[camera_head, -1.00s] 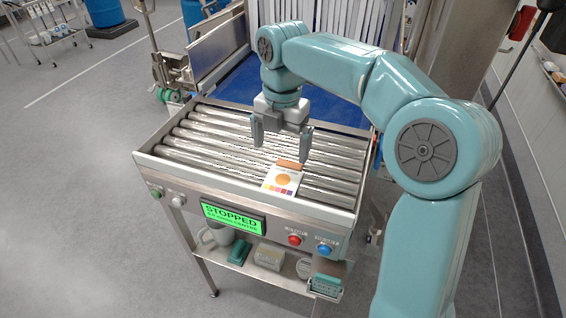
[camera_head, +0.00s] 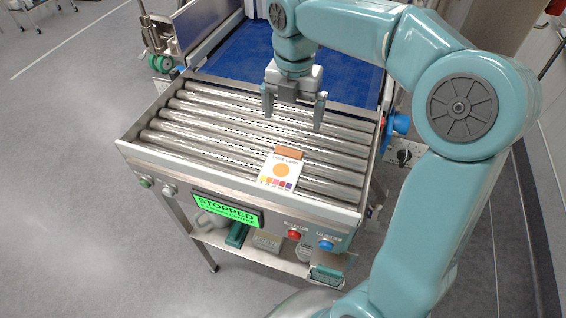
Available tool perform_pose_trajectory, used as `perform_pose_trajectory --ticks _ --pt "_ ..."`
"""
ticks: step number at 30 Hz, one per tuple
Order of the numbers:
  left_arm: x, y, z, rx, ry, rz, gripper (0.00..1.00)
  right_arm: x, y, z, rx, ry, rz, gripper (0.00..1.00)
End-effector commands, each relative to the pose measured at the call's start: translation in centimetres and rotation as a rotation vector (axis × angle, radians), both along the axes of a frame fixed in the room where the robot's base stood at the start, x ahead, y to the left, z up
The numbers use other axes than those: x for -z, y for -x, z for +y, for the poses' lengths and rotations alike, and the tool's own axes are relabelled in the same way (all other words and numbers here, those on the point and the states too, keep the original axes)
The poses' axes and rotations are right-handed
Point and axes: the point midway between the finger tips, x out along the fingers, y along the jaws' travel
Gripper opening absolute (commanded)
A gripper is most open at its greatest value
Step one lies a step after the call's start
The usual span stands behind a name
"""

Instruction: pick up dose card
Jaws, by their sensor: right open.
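The dose card (camera_head: 282,171) is a white card with an orange circle, a row of colour patches along its near edge and a brown-orange strip at its far edge. It lies on the metal rollers near the front rail of the conveyor. My right gripper (camera_head: 293,118) is open and empty, its two fingers pointing down over the rollers. It is beyond the card, toward the blue belt, and apart from it. My left gripper is not in view.
The roller conveyor (camera_head: 150,153) has raised side rails and a green STOPPED display (camera_head: 226,209). A red button (camera_head: 294,234) and a blue button (camera_head: 326,245) sit on its front panel. A blue belt (camera_head: 237,58) lies behind. A lower shelf holds several items. Rollers around the card are clear.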

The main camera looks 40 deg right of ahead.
Motion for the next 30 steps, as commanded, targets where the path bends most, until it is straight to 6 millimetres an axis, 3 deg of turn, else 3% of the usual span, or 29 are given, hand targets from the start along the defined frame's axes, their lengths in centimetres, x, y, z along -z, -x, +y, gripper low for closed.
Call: perform_pose_trajectory --ticks 3,11,19,28,29,30 --pt "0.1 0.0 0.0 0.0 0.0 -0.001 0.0 2.6 0.1 0.1 -0.001 -0.001 0.004 1.0" --pt "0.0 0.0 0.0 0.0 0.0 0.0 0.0 4.9 -0.2 0.1 -0.001 -0.001 0.003 1.0" --pt "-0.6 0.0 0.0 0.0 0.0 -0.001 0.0 9.0 -0.5 0.2 0.0 0.0 0.004 1.0" --pt "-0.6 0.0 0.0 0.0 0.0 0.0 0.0 9.8 -0.5 0.2 0.0 0.0 -0.001 1.0" --pt "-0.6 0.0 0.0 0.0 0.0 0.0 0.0 9.8 -0.5 0.2 0.0 0.0 0.0 0.97" --pt "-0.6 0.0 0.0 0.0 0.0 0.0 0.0 9.8 -0.5 0.2 0.0 0.0 -0.001 0.84"
